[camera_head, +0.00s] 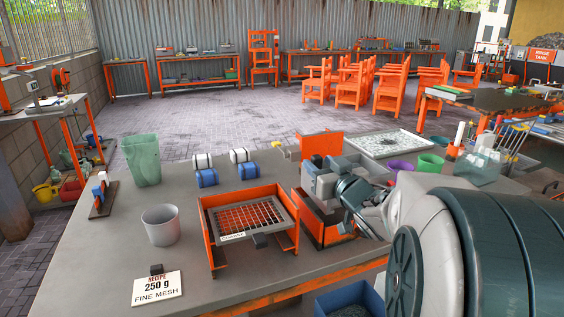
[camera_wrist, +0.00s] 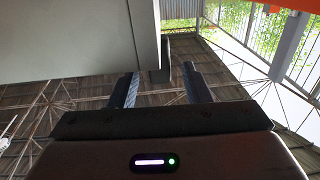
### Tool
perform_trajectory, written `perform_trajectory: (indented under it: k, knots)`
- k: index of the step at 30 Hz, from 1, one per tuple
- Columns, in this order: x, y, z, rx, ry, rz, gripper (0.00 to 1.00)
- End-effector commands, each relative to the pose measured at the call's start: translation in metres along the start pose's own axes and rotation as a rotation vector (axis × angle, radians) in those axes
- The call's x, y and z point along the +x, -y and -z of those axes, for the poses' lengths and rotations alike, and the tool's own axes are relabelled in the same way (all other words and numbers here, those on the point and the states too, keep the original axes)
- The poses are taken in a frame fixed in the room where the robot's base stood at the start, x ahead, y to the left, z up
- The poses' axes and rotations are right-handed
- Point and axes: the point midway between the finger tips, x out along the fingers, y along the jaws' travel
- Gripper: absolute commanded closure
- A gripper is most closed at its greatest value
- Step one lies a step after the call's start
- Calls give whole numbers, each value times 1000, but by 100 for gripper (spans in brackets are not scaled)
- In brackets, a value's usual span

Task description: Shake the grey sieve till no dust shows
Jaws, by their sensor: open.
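A grey-framed sieve (camera_head: 250,218) with an open mesh lies in an orange stand on the table; its label is too small to read surely, and a dark tab shows at its front. To its right, a grey box-like piece (camera_head: 320,184) sits at a second orange stand (camera_head: 321,146), partly hidden by my arm. I cannot tell whether it is another sieve. My gripper (camera_wrist: 160,78) is open in the wrist view, with a dark grey handle-like block (camera_wrist: 160,58) between or just beyond its fingertips. A pale grey panel (camera_wrist: 75,35) is close at upper left. No dust can be made out.
A sign (camera_head: 157,288) reads "RECIPE 250 g FINE MESH". A speckled tray (camera_head: 388,143) lies at the back right. The front left tabletop is mostly clear.

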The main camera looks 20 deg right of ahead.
Motion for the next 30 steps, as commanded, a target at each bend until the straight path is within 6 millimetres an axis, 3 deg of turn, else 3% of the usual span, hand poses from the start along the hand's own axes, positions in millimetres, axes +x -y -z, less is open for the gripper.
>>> perform_trajectory:
  k: [6, 17, 21, 22, 30]
  knots:
    - [22, -1, 0, -1, 1, -1, 56]
    - [26, 0, 0, -1, 0, -1, 56]
    - [26, 0, 0, -1, 0, -1, 95]
    - [26, 0, 0, -1, 0, -1, 100]
    - [30, -2, 2, -1, -1, 12, 100]
